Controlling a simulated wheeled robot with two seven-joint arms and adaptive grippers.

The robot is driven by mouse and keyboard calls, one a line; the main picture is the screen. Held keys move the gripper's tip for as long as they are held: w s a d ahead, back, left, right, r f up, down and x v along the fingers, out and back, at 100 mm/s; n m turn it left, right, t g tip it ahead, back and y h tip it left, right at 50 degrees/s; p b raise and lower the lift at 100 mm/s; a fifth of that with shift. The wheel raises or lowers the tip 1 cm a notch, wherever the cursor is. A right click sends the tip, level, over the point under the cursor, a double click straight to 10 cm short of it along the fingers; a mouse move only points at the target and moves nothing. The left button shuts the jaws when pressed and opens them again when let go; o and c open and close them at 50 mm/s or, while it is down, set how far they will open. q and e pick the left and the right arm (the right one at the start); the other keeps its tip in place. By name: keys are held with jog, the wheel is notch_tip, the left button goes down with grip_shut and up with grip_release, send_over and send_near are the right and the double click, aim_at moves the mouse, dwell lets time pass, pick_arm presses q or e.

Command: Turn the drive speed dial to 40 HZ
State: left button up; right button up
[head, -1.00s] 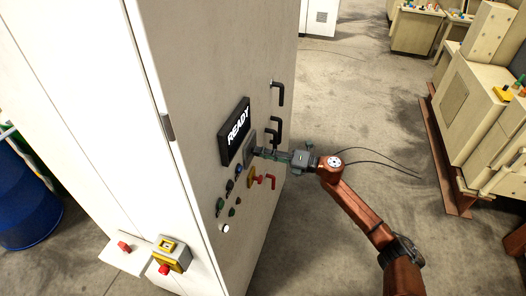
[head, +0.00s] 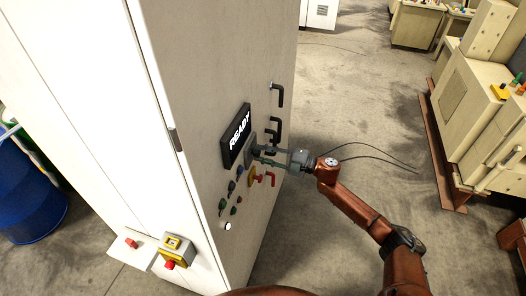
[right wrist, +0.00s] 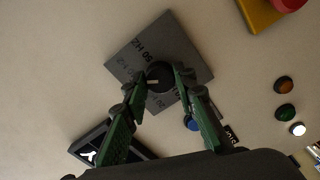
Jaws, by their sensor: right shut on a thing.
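The drive speed dial is a black round knob (right wrist: 160,76) on a square grey plate (right wrist: 178,42), seen in the right wrist view. The plate appears turned, with an upside-down "50 HZ" label; another label by the left finger is partly hidden. A pale mark on the knob points left in that view; I cannot tell its exact setting. My right gripper (right wrist: 164,77) is shut on the knob, one green finger on each side. In the head view my right gripper (head: 258,156) is at the cabinet face beside the plate (head: 252,141). My left gripper is not in view.
A black display (head: 236,136) reading "READY" sits beside the dial. The floor to the right is open, up to beige machines (head: 470,110).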

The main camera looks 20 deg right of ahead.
jog(key=shift+f+m+p, duration=0.1)
jog(key=shift+m+p, duration=0.4)
jog(key=shift+m, duration=0.5)
jog(key=o, duration=1.2)
jog(key=shift+c, duration=0.2)
jog(key=shift+d, duration=0.1)
jog(key=v, duration=1.2)
jog(key=shift+s, duration=0.1)
